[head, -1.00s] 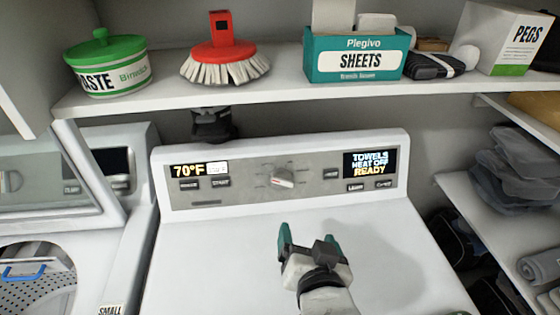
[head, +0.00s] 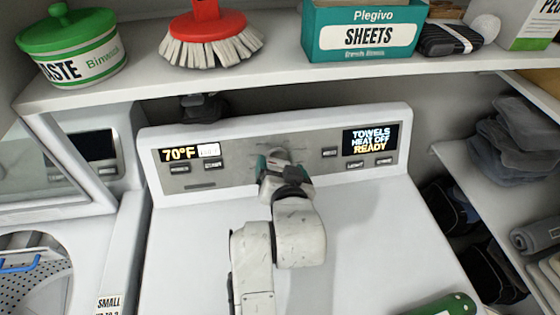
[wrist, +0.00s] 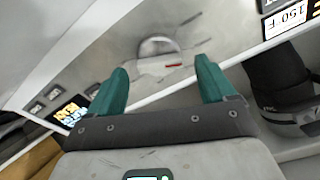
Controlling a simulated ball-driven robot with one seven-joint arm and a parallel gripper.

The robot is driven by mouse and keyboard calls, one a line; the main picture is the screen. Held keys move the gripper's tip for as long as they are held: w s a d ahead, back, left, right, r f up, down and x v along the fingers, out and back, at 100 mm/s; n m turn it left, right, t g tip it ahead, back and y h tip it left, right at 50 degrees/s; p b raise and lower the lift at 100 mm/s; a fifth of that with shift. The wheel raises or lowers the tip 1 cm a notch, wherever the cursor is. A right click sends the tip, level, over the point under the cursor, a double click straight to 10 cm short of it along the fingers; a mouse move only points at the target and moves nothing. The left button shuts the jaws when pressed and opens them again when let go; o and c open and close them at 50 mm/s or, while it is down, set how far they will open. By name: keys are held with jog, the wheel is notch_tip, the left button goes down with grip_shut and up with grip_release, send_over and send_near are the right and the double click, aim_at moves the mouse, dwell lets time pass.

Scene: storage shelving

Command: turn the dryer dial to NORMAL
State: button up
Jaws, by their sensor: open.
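The dryer's control panel (head: 225,169) runs along the back of the white dryer top (head: 200,240). Its dial (wrist: 158,48) is a round grey knob in the wrist view, with a pale raised grip and a short red mark. In the head view my gripper hides the dial. My gripper (head: 275,163) is open, its teal fingers facing the panel's middle. In the wrist view my gripper (wrist: 162,64) has one finger on each side of the dial, which lies just beyond the tips. I cannot tell whether they touch it. The right display (head: 370,140) reads TOWELS, HEAT OFF, READY.
A green object (head: 447,305) lies at the dryer's front right. Side shelves with folded cloths (head: 510,145) stand at right.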

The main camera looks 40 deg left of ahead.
jog(key=shift+x, duration=1)
jog(key=shift+c, duration=0.2)
jog(key=c, duration=1)
jog(key=shift+d, duration=0.1)
jog(key=n, duration=0.3)
jog(key=shift+w+n, duration=0.1)
jog(key=shift+n, duration=0.3)
jog(key=n, duration=0.2)
jog(key=n+p, duration=0.1)
jog(key=n, duration=0.2)
jog(key=shift+n+g+y, duration=0.3)
